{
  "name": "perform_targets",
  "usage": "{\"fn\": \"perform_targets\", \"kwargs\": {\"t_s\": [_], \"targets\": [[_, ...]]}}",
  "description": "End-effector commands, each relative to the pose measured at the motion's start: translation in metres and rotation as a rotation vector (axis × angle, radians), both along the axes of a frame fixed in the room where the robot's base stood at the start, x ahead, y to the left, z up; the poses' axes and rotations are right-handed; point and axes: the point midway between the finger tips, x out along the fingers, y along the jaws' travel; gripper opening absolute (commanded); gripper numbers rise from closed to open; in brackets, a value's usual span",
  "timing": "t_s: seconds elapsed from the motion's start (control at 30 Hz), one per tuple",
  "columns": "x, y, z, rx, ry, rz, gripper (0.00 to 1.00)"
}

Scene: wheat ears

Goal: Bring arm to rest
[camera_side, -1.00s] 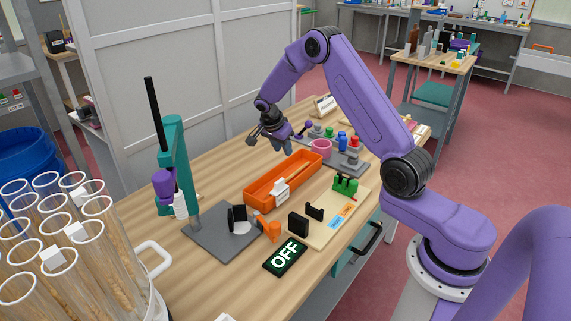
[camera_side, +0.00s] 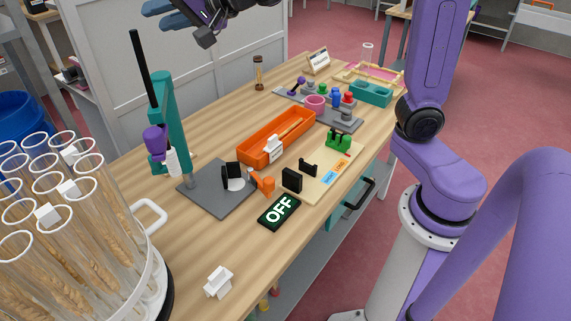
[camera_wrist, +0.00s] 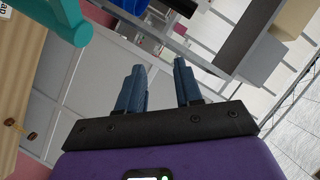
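My gripper (camera_side: 170,12) is high at the top edge of the side view, in front of the grey partition and well above the bench. Part of it and the forearm are cut off by the frame. In the wrist view my gripper (camera_wrist: 158,75) shows two blue fingers standing apart with nothing between them. It is tilted and faces away from the bench top. My upper arm (camera_side: 435,60) stands nearly upright at the right.
The wooden bench (camera_side: 160,245) holds an orange tray (camera_side: 247,160), a teal stand (camera_side: 167,125), a dark OFF sign (camera_side: 280,211) and a small brown-topped vial (camera_side: 259,75). A rack of glass tubes (camera_side: 40,190) holds ears at the front left. The space around my gripper is free.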

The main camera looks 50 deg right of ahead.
Motion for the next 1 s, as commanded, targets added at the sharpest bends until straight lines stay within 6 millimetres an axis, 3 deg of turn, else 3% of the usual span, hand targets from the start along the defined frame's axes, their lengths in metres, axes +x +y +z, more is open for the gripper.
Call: {"fn": "perform_targets", "kwargs": {"t_s": [0.07,0.13,0.23,0.37,0.53,0.7,0.83,1.0], "targets": [[-0.04,0.025,0.018,0.007,-0.037,0.14,0.35],[-0.078,0.046,0.013,-0.035,-0.035,0.291,0.35],[-0.132,0.065,-0.019,-0.168,0.013,0.513,0.35],[-0.198,0.067,-0.074,-0.375,0.106,0.769,0.35],[-0.277,0.031,-0.143,-0.683,0.246,1.055,0.35],[-0.333,-0.034,-0.193,-1.006,0.385,1.26,0.35],[-0.353,-0.078,-0.213,-1.201,0.463,1.343,0.35],[-0.361,-0.105,-0.221,-1.32,0.508,1.379,0.35]]}}
